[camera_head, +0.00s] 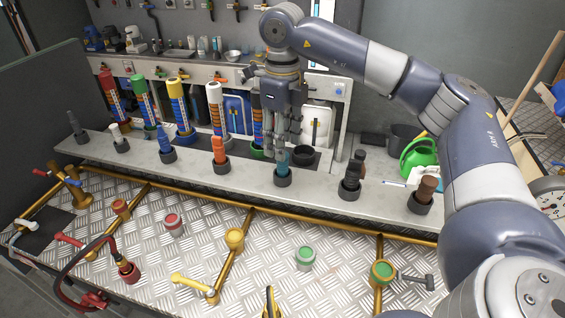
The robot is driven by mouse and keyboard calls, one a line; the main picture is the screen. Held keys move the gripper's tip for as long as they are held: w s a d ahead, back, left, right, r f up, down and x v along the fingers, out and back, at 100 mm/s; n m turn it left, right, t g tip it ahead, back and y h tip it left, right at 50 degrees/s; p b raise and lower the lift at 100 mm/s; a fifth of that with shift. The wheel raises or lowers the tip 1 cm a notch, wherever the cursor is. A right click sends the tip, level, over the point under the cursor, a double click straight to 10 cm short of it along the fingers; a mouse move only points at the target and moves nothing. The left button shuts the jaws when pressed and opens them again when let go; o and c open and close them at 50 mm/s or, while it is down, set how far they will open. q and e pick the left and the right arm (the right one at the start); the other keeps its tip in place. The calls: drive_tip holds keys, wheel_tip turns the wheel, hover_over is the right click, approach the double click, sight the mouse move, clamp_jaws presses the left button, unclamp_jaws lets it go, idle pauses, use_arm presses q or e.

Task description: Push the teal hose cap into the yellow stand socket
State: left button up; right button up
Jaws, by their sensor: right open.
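The teal hose cap (282,162) stands upright in a dark round holder (282,180) on the grey shelf. My right gripper (284,142) points down just above and around its top. Its jaws are open; whether a finger touches the cap is hard to tell. A yellow socket (234,238) sits on a brass pipe on the metal deck, in front and to the left of the cap; I take it as the yellow stand socket. My left gripper is not in view.
Dark holders with an orange cap (220,150), a blue cap (164,138) and a brown cap (427,188) line the shelf. A green-ringed socket (382,271), a loose green-topped can (304,258) and a red-topped can (174,224) are on the deck.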

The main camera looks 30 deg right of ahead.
sight(283, 168)
drive_tip(key=shift+f, duration=0.4)
drive_tip(key=f, duration=0.1)
drive_tip(key=f+p, duration=0.1)
drive_tip(key=f, duration=0.1)
drive_tip(key=f+p, duration=0.1)
drive_tip(key=f, duration=0.1)
drive_tip(key=shift+w+d, duration=0.1)
drive_tip(key=shift+w, duration=0.15)
drive_tip(key=shift+f, duration=0.4)
drive_tip(key=shift+c, duration=0.6)
drive_tip(key=c, duration=0.9)
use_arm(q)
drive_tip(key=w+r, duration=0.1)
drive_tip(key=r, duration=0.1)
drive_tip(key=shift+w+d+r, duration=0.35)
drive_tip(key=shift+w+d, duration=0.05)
use_arm(e)
clamp_jaws()
